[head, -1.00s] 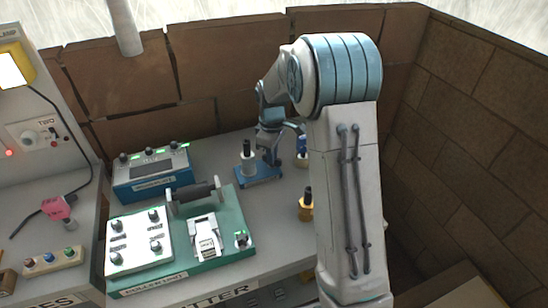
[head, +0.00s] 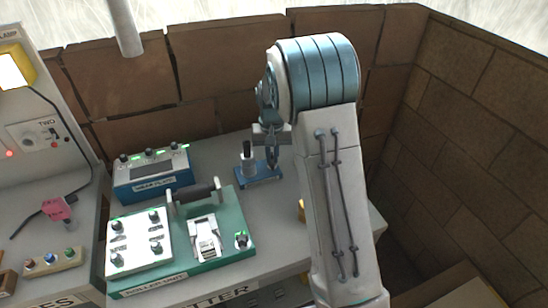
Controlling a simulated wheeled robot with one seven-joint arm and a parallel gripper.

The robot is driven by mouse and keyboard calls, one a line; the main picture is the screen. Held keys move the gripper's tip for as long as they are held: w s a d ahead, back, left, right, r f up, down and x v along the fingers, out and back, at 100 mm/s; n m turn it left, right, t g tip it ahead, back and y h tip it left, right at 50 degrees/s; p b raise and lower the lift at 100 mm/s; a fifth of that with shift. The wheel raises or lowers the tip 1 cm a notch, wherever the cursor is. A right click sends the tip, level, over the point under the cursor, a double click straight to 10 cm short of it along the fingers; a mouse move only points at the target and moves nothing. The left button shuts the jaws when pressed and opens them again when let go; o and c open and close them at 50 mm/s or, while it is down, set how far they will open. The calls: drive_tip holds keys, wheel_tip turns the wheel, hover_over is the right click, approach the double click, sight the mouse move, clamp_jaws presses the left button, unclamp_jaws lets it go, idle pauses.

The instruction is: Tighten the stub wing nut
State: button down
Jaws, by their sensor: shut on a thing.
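A small blue base (head: 262,178) stands on the bench right of the blue control box. It carries a grey post with a dark top (head: 248,160) on its left side. My gripper (head: 272,163) points down at the right part of this base, beside the post. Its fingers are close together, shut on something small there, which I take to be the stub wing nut. The fingers hide the nut, so its wings and thread cannot be made out.
A blue control box (head: 151,174) stands behind left. A green roller unit (head: 190,262) with a dark roller and white panels fills the front left. Brown walls close off the back and right.

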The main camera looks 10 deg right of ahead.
sight(272, 158)
drive_tip(key=m, duration=0.3)
drive_tip(key=shift+r+m+p, duration=0.1)
drive_tip(key=shift+m+p, duration=0.2)
drive_tip(key=shift+p, duration=0.05)
drive_tip(key=m+p, duration=0.1)
drive_tip(key=m, duration=0.2)
drive_tip(key=shift+m, duration=0.4)
drive_tip(key=m+p, duration=0.1)
drive_tip(key=m, duration=0.2)
drive_tip(key=shift+m, duration=0.3)
drive_tip(key=m+p, duration=0.2)
drive_tip(key=m, duration=0.1)
drive_tip(key=c, duration=1.6)
unclamp_jaws()
drive_tip(key=shift+r+p, duration=1.3)
drive_tip(key=shift+r, duration=0.65)
